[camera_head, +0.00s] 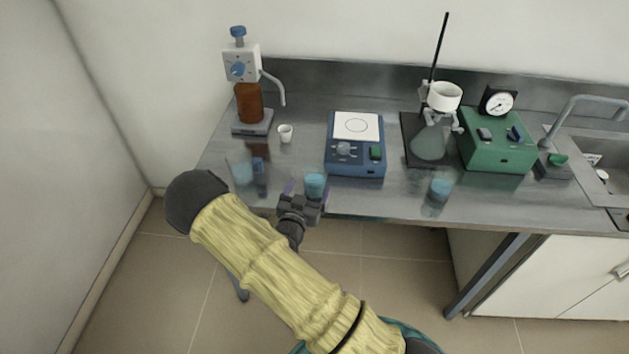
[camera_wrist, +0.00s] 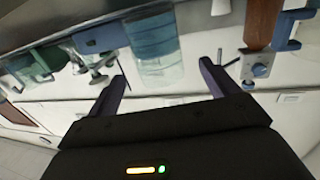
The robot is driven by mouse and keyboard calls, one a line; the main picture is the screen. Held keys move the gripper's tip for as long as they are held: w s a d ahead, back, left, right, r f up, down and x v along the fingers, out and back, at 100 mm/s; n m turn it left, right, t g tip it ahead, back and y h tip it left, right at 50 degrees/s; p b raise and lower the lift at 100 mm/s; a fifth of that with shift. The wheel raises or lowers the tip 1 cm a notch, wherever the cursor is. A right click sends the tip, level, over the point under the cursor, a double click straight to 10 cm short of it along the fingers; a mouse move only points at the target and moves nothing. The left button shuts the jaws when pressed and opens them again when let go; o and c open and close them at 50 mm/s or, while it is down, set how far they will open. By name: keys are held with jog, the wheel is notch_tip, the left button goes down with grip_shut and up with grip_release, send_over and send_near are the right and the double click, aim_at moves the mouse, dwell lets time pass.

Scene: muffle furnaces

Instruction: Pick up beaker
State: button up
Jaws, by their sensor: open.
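A clear beaker with blue liquid (camera_head: 315,182) stands upright near the front edge of the bench, in front of the blue device. My gripper (camera_head: 308,192) is open and empty at the bench's front edge, right at this beaker, with its purple fingers to either side in the picture. The wrist view is upside down; there the beaker (camera_wrist: 153,48) shows ahead between the open fingers of my gripper (camera_wrist: 162,72). No finger visibly touches it. Two more beakers with blue liquid stand on the bench, one at left (camera_head: 242,172) and one at right (camera_head: 440,188).
A blue device with a white plate (camera_head: 355,145) stands behind the middle beaker. A brown dispenser bottle (camera_head: 249,102), a small white cup (camera_head: 286,134), a filter stand with flask (camera_head: 430,140), a green pump box (camera_head: 497,140) and a sink (camera_head: 600,165) line the bench.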

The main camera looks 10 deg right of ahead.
aim_at(318, 170)
jog(key=shift+x, duration=1.3)
jog(key=p+x, duration=0.2)
jog(key=x, duration=0.2)
jog(key=shift+w+d+r, duration=0.15)
jog(key=shift+w+d, duration=0.2)
jog(key=shift+w, duration=0.1)
jog(key=c, duration=1.2)
